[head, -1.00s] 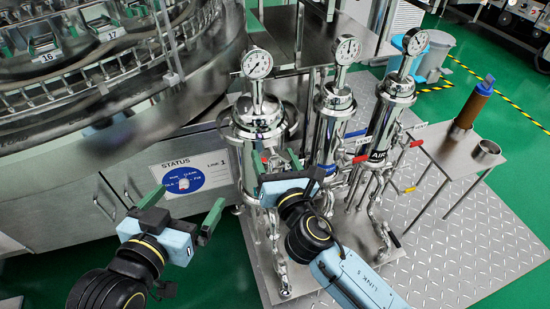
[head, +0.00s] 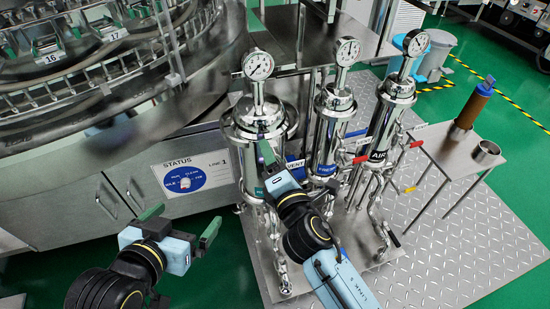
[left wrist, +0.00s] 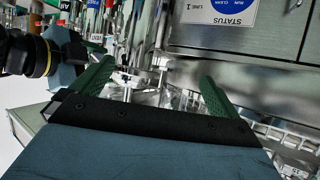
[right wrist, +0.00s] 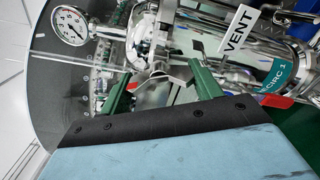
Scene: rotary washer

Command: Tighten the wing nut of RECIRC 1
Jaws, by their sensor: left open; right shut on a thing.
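The RECIRC 1 housing (head: 258,122) is the leftmost of the upright steel filter housings, with a clamped lid and a gauge on top. Its teal RECIRC 1 label (right wrist: 277,76) shows in the right wrist view. My right gripper (head: 266,152) is at the front of this housing, just below the lid clamp. In the right wrist view, its green fingers (right wrist: 162,84) are on either side of small bright metal parts by the clamp. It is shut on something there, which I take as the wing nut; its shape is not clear. My left gripper (head: 184,218) is open and empty, low in front of the machine.
A white VENT tag (right wrist: 238,29) hangs close to my right fingers. The ETHANOL-like blue-labelled middle housing (head: 331,125) and the AIR housing (head: 391,110) stand to the right. The pressure gauge (head: 257,65) rises above RECIRC 1. The STATUS plate (head: 188,178) is behind my left gripper.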

